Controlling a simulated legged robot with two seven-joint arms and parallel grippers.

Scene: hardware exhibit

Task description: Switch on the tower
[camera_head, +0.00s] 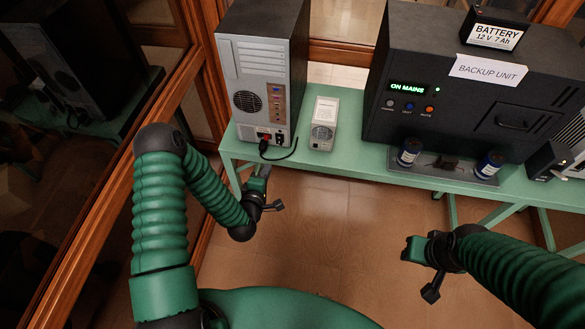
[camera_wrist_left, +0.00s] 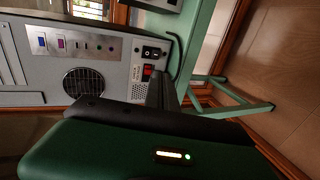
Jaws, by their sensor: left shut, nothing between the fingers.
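The tower (camera_head: 262,65) is a grey and black computer case at the left of the green bench, with its rear panel facing me. It also shows sideways in the left wrist view (camera_wrist_left: 115,50). A red switch (camera_wrist_left: 147,72) sits on that panel beside a black power socket (camera_wrist_left: 151,52). I cannot tell the switch position. My left gripper (camera_head: 264,190) is shut and empty, below and in front of the tower. In the left wrist view its dark fingers (camera_wrist_left: 161,90) appear close to the red switch; contact cannot be told. My right gripper (camera_head: 424,269) is far from the tower.
A black cable lies on the green bench (camera_head: 345,160) by the tower. A small grey box (camera_head: 323,124) stands to its right. The large black backup unit (camera_head: 470,85) reads "ON MAINS" and carries a battery (camera_head: 497,30). Glass panels stand at left; the floor in front is clear.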

